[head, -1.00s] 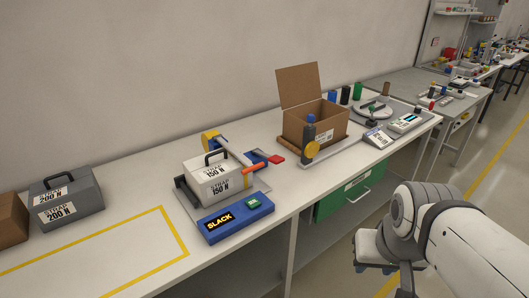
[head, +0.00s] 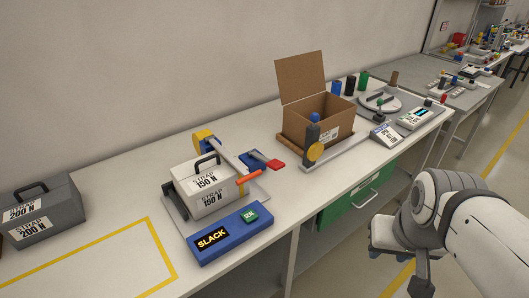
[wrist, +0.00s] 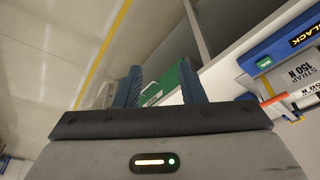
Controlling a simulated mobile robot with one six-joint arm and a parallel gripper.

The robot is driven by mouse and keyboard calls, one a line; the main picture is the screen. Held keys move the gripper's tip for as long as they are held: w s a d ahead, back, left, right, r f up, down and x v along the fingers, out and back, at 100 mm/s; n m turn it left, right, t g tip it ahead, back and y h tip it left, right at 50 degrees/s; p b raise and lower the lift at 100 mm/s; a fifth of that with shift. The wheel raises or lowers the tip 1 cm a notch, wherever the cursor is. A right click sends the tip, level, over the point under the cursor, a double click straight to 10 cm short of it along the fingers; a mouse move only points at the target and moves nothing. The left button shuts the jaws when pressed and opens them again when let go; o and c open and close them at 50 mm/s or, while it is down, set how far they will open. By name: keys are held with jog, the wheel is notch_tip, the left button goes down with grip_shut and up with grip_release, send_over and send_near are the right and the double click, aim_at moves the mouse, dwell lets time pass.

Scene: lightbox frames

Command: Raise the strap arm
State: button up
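The strapping station stands on the white bench, with a white box (head: 206,200) marked "STRAP 150 N" on it. In front is a blue panel (head: 228,240) with a "SLACK" display and a green button (head: 250,216). An orange-ended bar (head: 249,177) lies low at the box's right side; it may be the strap arm. Behind are a pale bar and a blue part with a red end (head: 277,167). My gripper (wrist: 160,85) is open and empty, off the bench's front edge. In the wrist view, the panel (wrist: 290,45) and orange bar (wrist: 275,99) show at the right.
A grey box (head: 48,222) marked "STRAP 200 N" stands left, by a yellow-outlined clear area (head: 85,275). A green drawer (head: 350,205) is under the bench.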

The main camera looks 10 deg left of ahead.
aim_at(248, 178)
jog(key=w+a+f+n+t+b, duration=0.3)
jog(key=w+f+n+b, duration=0.15)
jog(key=w, duration=0.45)
jog(key=w+a+f+n+t+b, duration=0.25)
jog(key=w+n+b, duration=0.35)
jog(key=w, duration=0.3)
jog(key=w+a+f+n+y+b, duration=0.2)
jog(key=w+a+n+y+b, duration=0.1)
jog(key=a, duration=0.6)
jog(key=w+a+f+n+t+y+b, duration=0.1)
jog(key=w+a+f+n+y+b, duration=0.1)
jog(key=a+n, duration=0.6)
jog(key=w+a+f+n+y+b, duration=0.3)
jog(key=w+a+n+y+b, duration=0.1)
jog(key=a, duration=0.8)
jog(key=shift+w+n+t+y, duration=0.15)
jog(key=shift+w+n+y, duration=0.2)
jog(key=shift+n+y, duration=0.35)
jog(key=shift+w+n+t+y, duration=0.1)
jog(key=shift+w+n+y, duration=0.3)
jog(key=shift+y, duration=0.4)
jog(key=shift+s, duration=0.1)
jog(key=shift+c, duration=0.3)
jog(key=shift+d+f+b, duration=0.1)
jog(key=shift+b, duration=0.2)
grip_shut()
